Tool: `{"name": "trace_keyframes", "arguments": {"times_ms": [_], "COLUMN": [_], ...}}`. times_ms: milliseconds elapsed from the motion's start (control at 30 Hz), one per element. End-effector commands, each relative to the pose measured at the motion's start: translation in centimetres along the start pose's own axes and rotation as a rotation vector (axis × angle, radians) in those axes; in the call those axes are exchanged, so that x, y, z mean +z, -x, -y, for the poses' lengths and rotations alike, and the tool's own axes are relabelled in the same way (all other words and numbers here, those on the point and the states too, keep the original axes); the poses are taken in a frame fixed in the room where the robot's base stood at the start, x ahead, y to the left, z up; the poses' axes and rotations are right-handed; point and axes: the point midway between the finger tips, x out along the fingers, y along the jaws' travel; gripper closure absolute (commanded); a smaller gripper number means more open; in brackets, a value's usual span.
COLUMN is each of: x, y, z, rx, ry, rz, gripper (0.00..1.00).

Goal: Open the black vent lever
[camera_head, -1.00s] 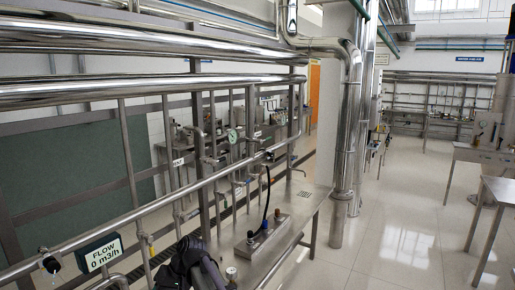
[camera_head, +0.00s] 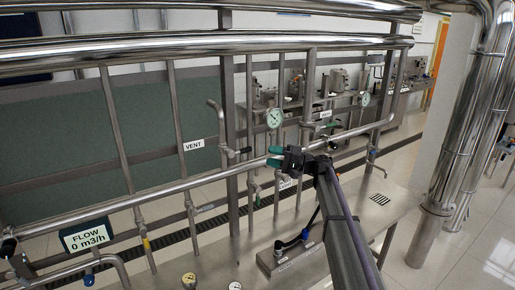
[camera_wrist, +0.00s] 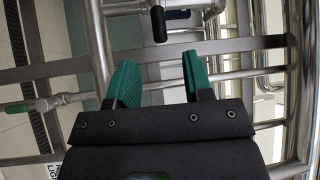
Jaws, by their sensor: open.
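A black lever (camera_wrist: 159,24) on a metal pipe fitting shows at the top middle of the wrist view, beyond the fingertips and roughly in line with the gap between them. In the head view, a small dark lever (camera_head: 243,150) sits at the lower end of a bent pipe, right of a VENT label (camera_head: 194,144). My gripper (camera_head: 274,156) points left toward it, with a gap between. My gripper (camera_wrist: 160,62) is open, its two green fingers apart with nothing between them.
A long horizontal rail (camera_head: 165,190) runs close by my gripper. A pressure gauge (camera_head: 274,118) stands just above it. A green-handled valve (camera_wrist: 18,108) is at the left in the wrist view. A flow display (camera_head: 87,236) hangs at lower left. A steel table (camera_head: 385,210) lies below.

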Motion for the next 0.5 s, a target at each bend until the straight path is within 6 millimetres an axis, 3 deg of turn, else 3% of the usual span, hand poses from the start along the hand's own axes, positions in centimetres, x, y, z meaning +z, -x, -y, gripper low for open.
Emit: {"name": "trace_keyframes", "arguments": {"times_ms": [167,400,500], "x": [0.0,0.0,-0.1], "y": [-2.4,-8.1,-9.7], "z": [0.1,0.1,0.0], "rx": [0.001,0.003,0.003], "ry": [0.0,-0.001,-0.001], "rz": [0.003,0.003,0.002], "gripper": [0.54,0.54,0.54]}}
